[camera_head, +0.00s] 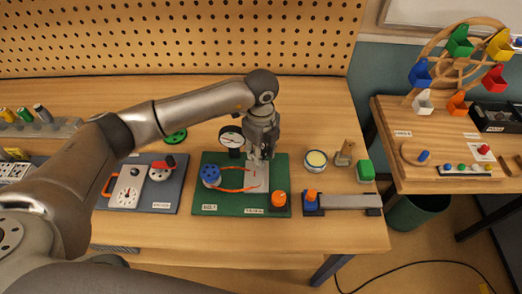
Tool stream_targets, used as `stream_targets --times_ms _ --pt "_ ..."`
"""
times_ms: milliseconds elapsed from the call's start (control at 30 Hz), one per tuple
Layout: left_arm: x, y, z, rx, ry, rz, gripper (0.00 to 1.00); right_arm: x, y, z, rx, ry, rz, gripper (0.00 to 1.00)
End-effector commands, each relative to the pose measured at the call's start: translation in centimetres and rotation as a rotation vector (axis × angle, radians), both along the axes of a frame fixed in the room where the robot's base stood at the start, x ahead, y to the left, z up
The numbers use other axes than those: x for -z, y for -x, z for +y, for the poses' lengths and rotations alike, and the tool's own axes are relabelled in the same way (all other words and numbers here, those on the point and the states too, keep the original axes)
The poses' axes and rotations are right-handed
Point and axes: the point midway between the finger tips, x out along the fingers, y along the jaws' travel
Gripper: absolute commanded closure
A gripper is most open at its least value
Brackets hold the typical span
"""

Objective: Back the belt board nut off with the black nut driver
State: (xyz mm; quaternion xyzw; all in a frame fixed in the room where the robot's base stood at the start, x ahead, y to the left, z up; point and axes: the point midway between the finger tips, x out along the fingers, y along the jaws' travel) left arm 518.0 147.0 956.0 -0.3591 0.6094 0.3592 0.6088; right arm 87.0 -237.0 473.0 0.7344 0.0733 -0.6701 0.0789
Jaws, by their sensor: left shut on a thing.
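The belt board (208,165) is a green board in the middle of the table. It has a blue pulley (211,175) at the left, an orange knob (279,199) at the lower right, a red-orange belt (232,190) and a pale plate (256,200). My left gripper (258,154) points down over the upper right of this board. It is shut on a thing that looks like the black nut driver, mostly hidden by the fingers. The nut is hidden too, and I cannot tell whether the driver touches it. My right gripper is not in view.
A round gauge (231,138) stands just left of my gripper. A grey board (172,203) lies left, a round tin (315,161) and a blue-knobbed grey bar (345,201) right. A tool rack (62,128) is far left.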

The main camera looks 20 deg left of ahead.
Motion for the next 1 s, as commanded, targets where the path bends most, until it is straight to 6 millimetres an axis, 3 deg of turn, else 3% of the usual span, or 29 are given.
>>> stream_targets --times_ms 1000 --pt "0.39 -0.02 0.0 0.0 0.0 -0.001 0.91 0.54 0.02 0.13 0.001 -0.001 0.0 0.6"
